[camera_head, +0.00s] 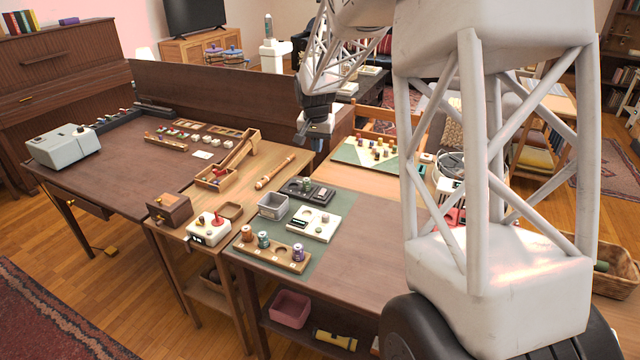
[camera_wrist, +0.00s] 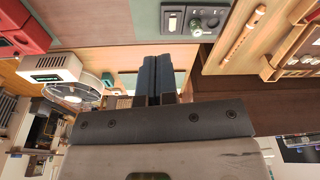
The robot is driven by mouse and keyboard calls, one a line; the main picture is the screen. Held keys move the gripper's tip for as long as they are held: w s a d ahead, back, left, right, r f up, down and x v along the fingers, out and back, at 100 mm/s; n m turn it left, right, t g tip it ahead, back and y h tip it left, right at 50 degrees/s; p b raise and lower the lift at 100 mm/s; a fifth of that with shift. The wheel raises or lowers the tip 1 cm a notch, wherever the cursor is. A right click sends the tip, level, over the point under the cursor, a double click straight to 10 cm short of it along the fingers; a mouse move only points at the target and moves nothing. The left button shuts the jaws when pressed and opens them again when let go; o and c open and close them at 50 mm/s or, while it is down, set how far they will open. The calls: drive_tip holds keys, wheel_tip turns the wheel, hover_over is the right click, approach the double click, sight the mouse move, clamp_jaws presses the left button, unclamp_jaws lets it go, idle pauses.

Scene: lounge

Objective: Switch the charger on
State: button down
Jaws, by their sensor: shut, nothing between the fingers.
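A flat white device (camera_head: 313,223) with dark recesses lies on the green mat in the head view; it looks like the charger, though its switch is too small to make out. A dark device (camera_head: 305,190) with round parts lies just behind it. A wooden rack (camera_head: 272,252) with several coloured cylinders stands in front. My gripper (camera_head: 301,138) is in the air beyond and above these things, apart from them. In the wrist view my gripper (camera_wrist: 155,62) has its dark fingers together with nothing between them. A device with a black knob (camera_wrist: 195,20) shows at the top there.
A grey open bin (camera_head: 273,206) stands left of the white device. A white box with a red knob (camera_head: 208,229) and a wooden box (camera_head: 169,209) are farther left. A wooden rod (camera_head: 275,172) lies behind. The table right of the mat (camera_head: 370,235) is bare.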

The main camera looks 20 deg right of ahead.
drive_tip(key=m, duration=0.2)
hover_over(324, 189)
drive_tip(key=s+a, duration=0.2)
wheel_tip(324, 189, down, 12)
drive_tip(key=shift+w+d+r, duration=0.1)
drive_tip(key=shift+d+r, duration=0.05)
drive_tip(key=shift+d, duration=0.05)
drive_tip(key=f, duration=0.4)
drive_tip(key=w+d+f, duration=0.1)
drive_tip(key=f, duration=0.9)
drive_tip(key=shift+w+d, duration=0.15)
